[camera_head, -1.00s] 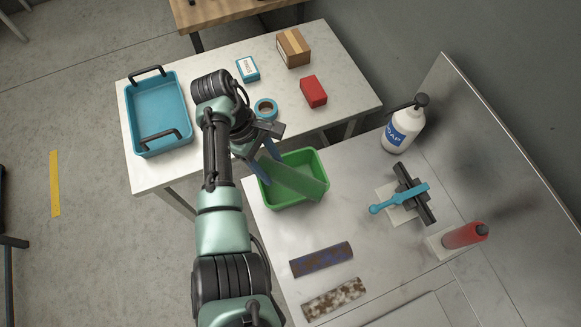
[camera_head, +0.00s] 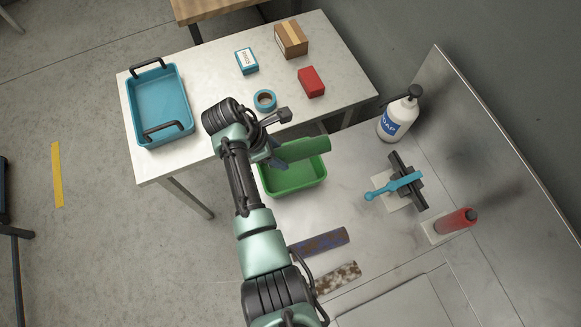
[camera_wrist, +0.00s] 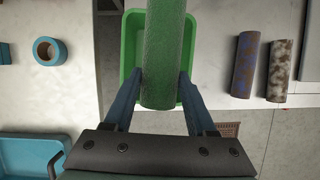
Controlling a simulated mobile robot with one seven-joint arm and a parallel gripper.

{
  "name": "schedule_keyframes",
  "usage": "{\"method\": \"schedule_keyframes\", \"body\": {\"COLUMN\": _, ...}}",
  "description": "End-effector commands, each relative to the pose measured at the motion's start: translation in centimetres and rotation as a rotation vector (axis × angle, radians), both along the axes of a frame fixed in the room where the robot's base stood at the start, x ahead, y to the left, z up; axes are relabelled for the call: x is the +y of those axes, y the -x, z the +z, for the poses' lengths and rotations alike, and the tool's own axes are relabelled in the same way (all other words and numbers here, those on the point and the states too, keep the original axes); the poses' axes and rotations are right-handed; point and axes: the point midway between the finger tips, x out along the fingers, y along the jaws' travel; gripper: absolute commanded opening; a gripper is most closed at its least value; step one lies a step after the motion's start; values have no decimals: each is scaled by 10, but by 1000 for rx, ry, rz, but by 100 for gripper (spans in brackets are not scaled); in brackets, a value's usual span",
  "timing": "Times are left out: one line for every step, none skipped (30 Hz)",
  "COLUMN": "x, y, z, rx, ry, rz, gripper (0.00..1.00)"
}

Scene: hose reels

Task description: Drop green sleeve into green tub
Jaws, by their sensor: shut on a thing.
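The green sleeve (camera_head: 303,149) is a long, textured green tube. My gripper (camera_head: 276,152) is shut on it near one end. In the wrist view the sleeve (camera_wrist: 163,55) lies between both blue fingers (camera_wrist: 160,88) and points away from my wrist. The green tub (camera_head: 297,186) stands on the metal counter at its left end. The sleeve is over the tub's back part, apparently above the rim. In the wrist view the tub (camera_wrist: 129,62) shows on both sides of the sleeve, below it. The sleeve hides part of the tub's inside.
A purple-and-brown sleeve (camera_head: 320,243) and a rusty, pale-spotted sleeve (camera_head: 338,277) lie on the counter. A soap bottle (camera_head: 395,121), a blue-handled fixture (camera_head: 394,186) and a red bottle (camera_head: 456,222) stand to the right. A blue tray (camera_head: 161,105) and tape roll (camera_head: 265,99) are on the white table.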

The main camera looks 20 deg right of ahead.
Motion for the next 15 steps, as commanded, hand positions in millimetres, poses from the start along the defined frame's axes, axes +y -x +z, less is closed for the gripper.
{"method": "schedule_keyframes", "body": {"x": 0, "y": 0, "z": -13, "rx": 0, "ry": 0, "rz": 0, "gripper": 0}}
{"method": "schedule_keyframes", "body": {"x": 0, "y": 0, "z": -16, "rx": 0, "ry": 1, "rz": 0, "gripper": 0}}
{"method": "schedule_keyframes", "body": {"x": 0, "y": 0, "z": -20, "rx": 0, "ry": 1, "rz": 0, "gripper": 0}}
{"method": "schedule_keyframes", "body": {"x": 0, "y": 0, "z": -22, "rx": 0, "ry": 1, "rz": 0, "gripper": 0}}
{"method": "schedule_keyframes", "body": {"x": 0, "y": 0, "z": -24, "rx": 1, "ry": 1, "rz": -1, "gripper": 0}}
{"method": "schedule_keyframes", "body": {"x": 0, "y": 0, "z": -27, "rx": 1, "ry": 1, "rz": -1, "gripper": 0}}
{"method": "schedule_keyframes", "body": {"x": 0, "y": 0, "z": -28, "rx": 1, "ry": 1, "rz": -1, "gripper": 0}}
{"method": "schedule_keyframes", "body": {"x": 0, "y": 0, "z": -28, "rx": 1, "ry": 1, "rz": -1, "gripper": 0}}
{"method": "schedule_keyframes", "body": {"x": 0, "y": 0, "z": -29, "rx": 1, "ry": 1, "rz": -1, "gripper": 0}}
{"method": "schedule_keyframes", "body": {"x": 0, "y": 0, "z": -29, "rx": 1, "ry": 1, "rz": -1, "gripper": 0}}
{"method": "schedule_keyframes", "body": {"x": 0, "y": 0, "z": -28, "rx": 1, "ry": 1, "rz": -1, "gripper": 0}}
{"method": "schedule_keyframes", "body": {"x": 0, "y": 0, "z": -28, "rx": 1, "ry": 1, "rz": -1, "gripper": 0}}
{"method": "schedule_keyframes", "body": {"x": 0, "y": 0, "z": -28, "rx": 1, "ry": 1, "rz": -1, "gripper": 0}}
{"method": "schedule_keyframes", "body": {"x": 0, "y": 0, "z": -27, "rx": 1, "ry": 1, "rz": -1, "gripper": 0}}
{"method": "schedule_keyframes", "body": {"x": 0, "y": 0, "z": -27, "rx": 1, "ry": 1, "rz": -1, "gripper": 0}}
